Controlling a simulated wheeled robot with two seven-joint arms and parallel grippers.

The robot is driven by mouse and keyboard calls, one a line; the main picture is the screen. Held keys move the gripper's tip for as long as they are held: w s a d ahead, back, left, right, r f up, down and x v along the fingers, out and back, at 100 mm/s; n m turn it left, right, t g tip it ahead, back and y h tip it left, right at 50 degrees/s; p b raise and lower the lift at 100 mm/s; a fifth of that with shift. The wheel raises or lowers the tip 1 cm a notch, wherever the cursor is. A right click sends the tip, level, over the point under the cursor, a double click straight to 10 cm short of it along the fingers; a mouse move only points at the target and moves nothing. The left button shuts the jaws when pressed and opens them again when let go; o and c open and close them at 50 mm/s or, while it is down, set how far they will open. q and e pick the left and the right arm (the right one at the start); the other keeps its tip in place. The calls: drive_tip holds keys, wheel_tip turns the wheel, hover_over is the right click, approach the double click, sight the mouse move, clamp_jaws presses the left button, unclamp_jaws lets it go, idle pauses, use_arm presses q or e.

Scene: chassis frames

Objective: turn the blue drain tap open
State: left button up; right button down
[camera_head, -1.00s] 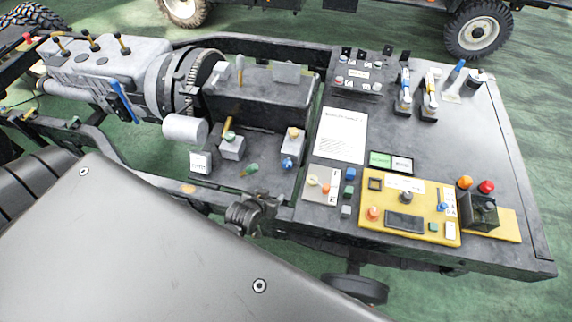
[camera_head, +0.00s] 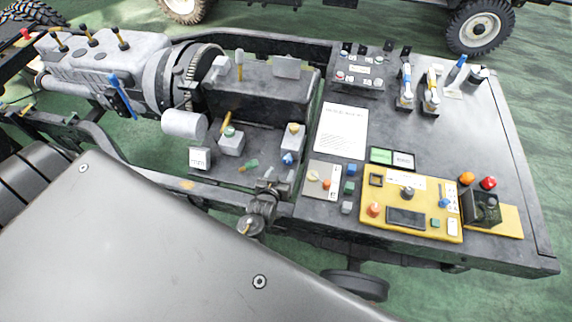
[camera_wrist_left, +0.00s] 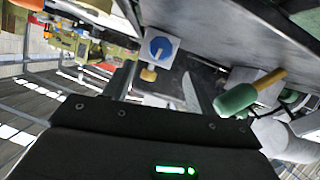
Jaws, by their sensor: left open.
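The blue tap (camera_head: 287,158) sits on the front of a small grey block with an orange-yellow knob on top, in the middle of the frame bay. In the left wrist view the blue tap (camera_wrist_left: 160,48) is a round knob with a pale pointer, facing the camera. My left gripper (camera_head: 277,180) is open, just in front of and below the tap in the head view. In the left wrist view its fingers (camera_wrist_left: 158,82) stand apart, with the tap beyond and between them. I see no contact. My right gripper is out of view.
A green-ended handle (camera_wrist_left: 236,98) is close to the right finger in the left wrist view. Another grey block (camera_head: 231,145) stands left of the tap. A yellow control panel (camera_head: 385,222) and a white sheet (camera_head: 341,131) lie to the right.

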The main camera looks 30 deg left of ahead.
sight(286, 161)
use_arm(q)
drive_tip(key=b+x, duration=0.1)
drive_tip(key=x, duration=0.1)
drive_tip(key=b+x, duration=0.1)
drive_tip(key=x, duration=0.1)
drive_tip(key=b+x, duration=0.2)
drive_tip(key=shift+w+f, duration=0.1)
drive_tip(key=shift+f, duration=0.3)
drive_tip(key=shift+w+a+b, duration=0.2)
drive_tip(key=shift+w+b, duration=0.2)
drive_tip(key=shift+w, duration=0.3)
drive_tip(key=c, duration=1)
drive_tip(key=shift+n+h, duration=0.5)
drive_tip(key=o, duration=1)
